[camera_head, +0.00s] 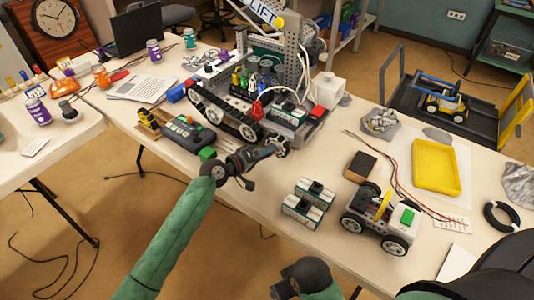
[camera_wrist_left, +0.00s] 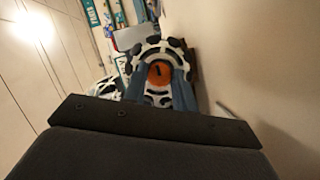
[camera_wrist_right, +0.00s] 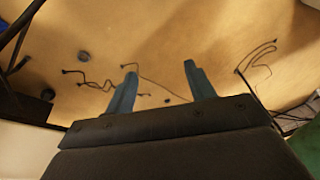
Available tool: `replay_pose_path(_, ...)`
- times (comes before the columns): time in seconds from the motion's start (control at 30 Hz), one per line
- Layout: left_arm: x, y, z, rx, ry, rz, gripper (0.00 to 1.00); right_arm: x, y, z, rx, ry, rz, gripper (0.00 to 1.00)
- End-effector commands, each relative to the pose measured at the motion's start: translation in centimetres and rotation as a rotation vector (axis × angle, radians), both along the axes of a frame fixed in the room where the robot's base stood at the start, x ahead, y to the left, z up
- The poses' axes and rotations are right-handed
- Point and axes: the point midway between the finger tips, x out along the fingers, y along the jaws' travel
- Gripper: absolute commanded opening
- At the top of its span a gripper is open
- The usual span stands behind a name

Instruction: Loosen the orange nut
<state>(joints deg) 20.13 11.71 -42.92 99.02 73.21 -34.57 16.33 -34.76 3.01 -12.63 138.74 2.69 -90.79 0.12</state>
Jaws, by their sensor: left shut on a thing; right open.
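The orange nut (camera_wrist_left: 160,73) shows in the left wrist view, in front of a round black-and-white part (camera_wrist_left: 150,47). A dark slot or mark is on its face. My left gripper (camera_wrist_left: 160,88) has one finger on each side of the nut and is shut on it. In the head view my left gripper (camera_head: 279,147) is at the near edge of the table, in front of the tracked robot (camera_head: 235,110); the nut cannot be made out there. My right gripper (camera_wrist_right: 160,72) is open and empty, with floor beyond its fingers.
Two small boxy modules (camera_head: 303,209) and a wheeled rover (camera_head: 382,222) stand on the table right of my left gripper. A dark grey controller (camera_head: 188,133) lies to its left. A yellow tray (camera_head: 436,167) lies further right. Cables lie on the floor.

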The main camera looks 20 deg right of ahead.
Motion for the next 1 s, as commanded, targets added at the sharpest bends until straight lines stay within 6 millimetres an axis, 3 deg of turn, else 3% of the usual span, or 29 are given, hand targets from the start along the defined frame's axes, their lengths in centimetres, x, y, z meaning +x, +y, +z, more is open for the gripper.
replay_pose_path(0.27,0.1,0.1,0.0,-0.001,0.0,0.002,0.05,0.0,-0.1,0.1,-0.002,-0.002,0.002,0.54)
replay_pose_path(0.3,0.1,0.1,0.0,0.0,0.0,0.001,0.35,0.0,-0.1,0.1,-0.002,-0.002,0.002,0.54)
replay_pose_path(0.4,0.1,0.0,0.0,0.0,0.0,0.001,0.49,0.0,-0.1,0.1,-0.003,-0.002,0.003,0.54)
replay_pose_path(0.73,-0.1,0.4,-0.1,0.001,0.0,0.001,0.49,0.1,-0.1,0.0,-0.002,-0.005,0.003,0.54)
replay_pose_path(1.0,-1.2,3.9,0.2,0.002,-0.002,0.002,0.49,0.6,1.1,-1.3,0.026,-0.036,0.009,0.54)
